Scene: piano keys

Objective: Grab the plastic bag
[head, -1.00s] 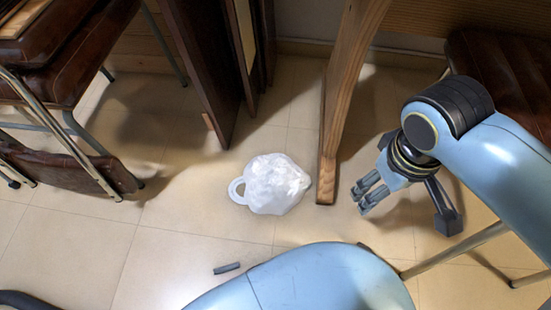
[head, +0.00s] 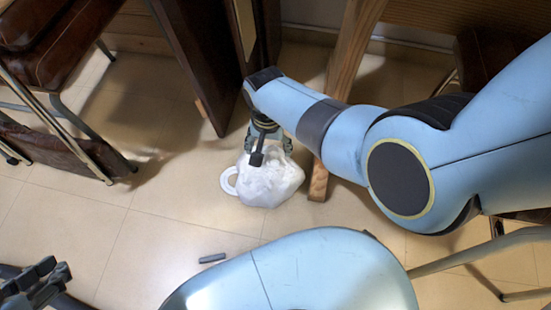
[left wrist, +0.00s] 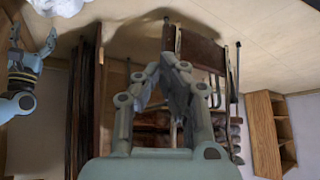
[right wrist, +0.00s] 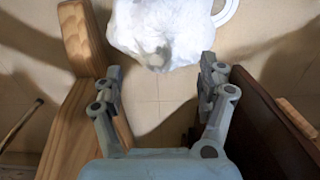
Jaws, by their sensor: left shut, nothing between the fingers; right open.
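The white plastic bag (head: 270,185) sits on the tiled floor in the head view, its loop handle (head: 229,181) on its left side. In the right wrist view the bag (right wrist: 160,32) lies just beyond the fingertips, with the handle at its right. My right gripper (head: 270,145) is above the bag's far side, pointing down, partly hidden by its own wrist. In the right wrist view the right gripper (right wrist: 168,80) is open, with nothing between its fingers. My left gripper (head: 40,280) is at the lower left, far from the bag. It is shut and empty in the left wrist view (left wrist: 172,62).
A wooden post (head: 345,95) stands close right of the bag, and dark panels (head: 195,60) stand behind it to the left. Folding chairs (head: 50,60) are at the left. A small grey piece (head: 212,258) lies on the floor. The floor left of the bag is clear.

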